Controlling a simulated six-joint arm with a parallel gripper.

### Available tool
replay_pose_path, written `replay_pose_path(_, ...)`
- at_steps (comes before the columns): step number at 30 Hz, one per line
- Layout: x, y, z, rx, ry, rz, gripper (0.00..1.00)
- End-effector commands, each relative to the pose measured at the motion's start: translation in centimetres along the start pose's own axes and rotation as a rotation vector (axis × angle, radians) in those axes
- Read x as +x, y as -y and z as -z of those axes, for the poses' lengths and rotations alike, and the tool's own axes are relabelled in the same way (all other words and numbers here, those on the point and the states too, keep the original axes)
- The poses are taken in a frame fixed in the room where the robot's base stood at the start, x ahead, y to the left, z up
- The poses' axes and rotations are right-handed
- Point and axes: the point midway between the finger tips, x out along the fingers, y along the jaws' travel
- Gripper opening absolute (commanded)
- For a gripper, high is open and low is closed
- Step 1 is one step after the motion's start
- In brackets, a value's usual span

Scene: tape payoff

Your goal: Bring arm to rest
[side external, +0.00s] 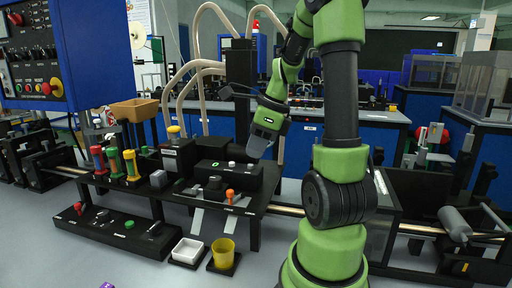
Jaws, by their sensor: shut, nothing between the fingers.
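My green arm stands right of centre in the side external view, its upper links raised and bent over to the left. My gripper (258,152) is at the end of the forearm, pointing down and slightly left. It is shut and small in the picture, with nothing seen in it. It hangs above the right end of the black workbench (262,205), near a black block (230,172) with a small green button. I cannot tell whether it touches anything.
Red, yellow and green-handled tools (130,160) stand on the bench at left. A white tray (187,250) and a yellow cup (223,252) sit in front. A low black panel (115,228) lies front left. A blue control cabinet (80,60) fills the upper left.

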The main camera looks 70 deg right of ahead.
Motion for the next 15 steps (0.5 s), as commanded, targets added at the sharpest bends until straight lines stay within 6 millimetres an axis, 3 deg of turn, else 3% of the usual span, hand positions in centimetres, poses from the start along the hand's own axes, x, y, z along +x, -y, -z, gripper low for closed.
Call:
replay_pose_path(11, 0.0, -0.1, -0.1, -0.012, 0.001, 0.001, 0.00)
replay_pose_path(15, -0.5, -1.8, -1.9, -0.230, 0.001, 0.017, 0.00)
